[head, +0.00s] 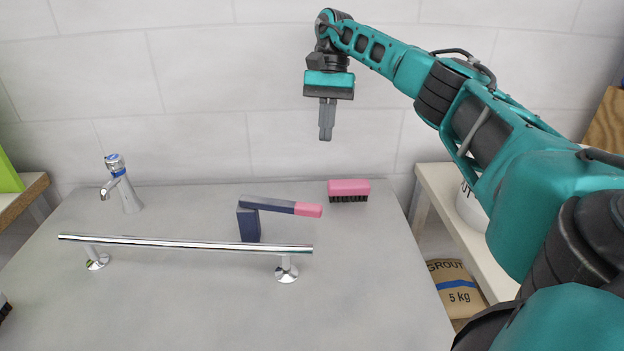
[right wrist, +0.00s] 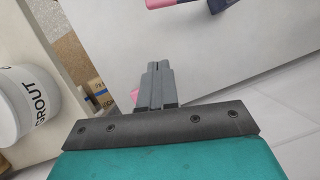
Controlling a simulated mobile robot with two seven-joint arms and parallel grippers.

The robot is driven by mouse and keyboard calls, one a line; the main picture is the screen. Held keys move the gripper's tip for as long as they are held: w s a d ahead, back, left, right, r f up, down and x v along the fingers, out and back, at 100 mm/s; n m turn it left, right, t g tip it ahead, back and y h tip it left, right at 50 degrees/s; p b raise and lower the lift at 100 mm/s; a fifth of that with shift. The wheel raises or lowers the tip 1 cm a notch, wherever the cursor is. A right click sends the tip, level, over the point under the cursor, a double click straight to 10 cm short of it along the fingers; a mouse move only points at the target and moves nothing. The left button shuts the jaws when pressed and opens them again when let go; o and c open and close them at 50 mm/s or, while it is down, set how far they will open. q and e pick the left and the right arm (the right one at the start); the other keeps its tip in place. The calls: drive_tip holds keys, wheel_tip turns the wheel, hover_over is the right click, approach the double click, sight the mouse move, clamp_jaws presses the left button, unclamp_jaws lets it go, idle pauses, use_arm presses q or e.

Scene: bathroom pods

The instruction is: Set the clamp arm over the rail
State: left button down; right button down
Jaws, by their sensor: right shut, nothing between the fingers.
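The chrome rail (head: 185,243) runs across the grey counter on two round feet. The clamp stands behind it, with a navy block (head: 249,224) as its base. Its clamp arm (head: 275,205) is a navy bar with a pink tip, pointing right roughly along the rail and not across it. The pink tip also shows at the top of the right wrist view (right wrist: 160,3). My right gripper (head: 326,134) is shut and empty, raised above the counter's back, pointing down, apart from the clamp. My left gripper is not in view.
A pink brush (head: 348,187) with black bristles sits at the back of the counter, below my right gripper. A chrome faucet (head: 125,185) stands at the back left. A white bucket (right wrist: 25,105) and a grout bag (head: 456,283) are at the right. The front counter is clear.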

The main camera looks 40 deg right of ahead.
drive_tip(key=s+a+f, duration=0.4)
drive_tip(key=a+f, duration=0.2)
drive_tip(key=f, duration=0.3)
drive_tip(key=shift+s+a, duration=0.2)
drive_tip(key=shift+s, duration=0.05)
drive_tip(key=shift+s+a, duration=0.1)
idle(0.3)
